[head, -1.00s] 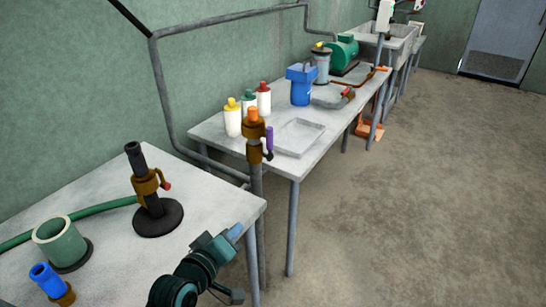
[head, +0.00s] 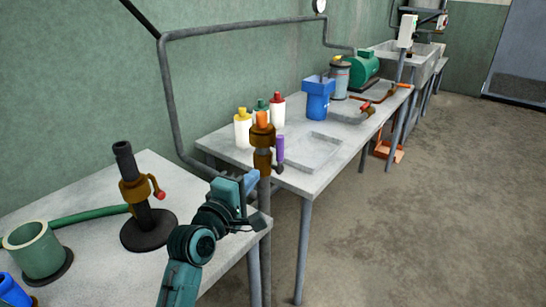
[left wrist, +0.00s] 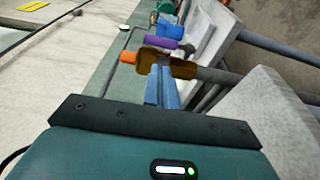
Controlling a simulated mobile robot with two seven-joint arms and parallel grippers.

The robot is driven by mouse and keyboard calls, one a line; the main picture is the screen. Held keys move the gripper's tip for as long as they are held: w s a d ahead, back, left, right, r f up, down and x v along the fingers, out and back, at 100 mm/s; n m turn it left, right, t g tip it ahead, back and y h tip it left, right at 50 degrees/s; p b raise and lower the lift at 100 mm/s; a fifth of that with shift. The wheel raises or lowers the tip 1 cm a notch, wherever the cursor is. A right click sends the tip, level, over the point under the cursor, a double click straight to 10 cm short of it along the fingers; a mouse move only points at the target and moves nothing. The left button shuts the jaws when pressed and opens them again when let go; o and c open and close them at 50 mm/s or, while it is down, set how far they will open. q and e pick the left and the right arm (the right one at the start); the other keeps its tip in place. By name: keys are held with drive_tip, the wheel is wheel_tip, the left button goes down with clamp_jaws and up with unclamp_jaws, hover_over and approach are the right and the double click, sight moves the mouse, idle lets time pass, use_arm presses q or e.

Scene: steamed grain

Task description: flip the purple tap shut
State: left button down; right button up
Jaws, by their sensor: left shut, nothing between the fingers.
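The purple tap handle (head: 280,148) sits on the right side of a brown valve (head: 262,150) with an orange top, on a grey standing pipe between the two tables. The handle stands upright, along the pipe. In the left wrist view the purple handle (left wrist: 161,42) lies beside the brown valve (left wrist: 165,65), just past my fingertips. My left gripper (head: 254,178) is shut and empty, below and a little left of the valve in the head view. Its blue fingers also show in the left wrist view (left wrist: 162,84). I cannot tell if they touch the valve. My right gripper is not in view.
A black stand with a red-tipped brown valve (head: 136,190) and a green cup (head: 38,248) stand on the near table. Behind the tap, the far table holds several bottles, a grey tray (head: 312,152) and a blue container (head: 318,98).

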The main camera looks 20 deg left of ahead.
sight(278, 149)
use_arm(q)
drive_tip(key=w, duration=0.3)
drive_tip(key=w+d, duration=0.1)
drive_tip(key=w, duration=0.2)
drive_tip(key=w+b, duration=0.1)
drive_tip(key=w, duration=0.3)
drive_tip(key=shift+d+f, duration=0.1)
drive_tip(key=shift+d, duration=0.2)
drive_tip(key=shift+w, duration=0.45)
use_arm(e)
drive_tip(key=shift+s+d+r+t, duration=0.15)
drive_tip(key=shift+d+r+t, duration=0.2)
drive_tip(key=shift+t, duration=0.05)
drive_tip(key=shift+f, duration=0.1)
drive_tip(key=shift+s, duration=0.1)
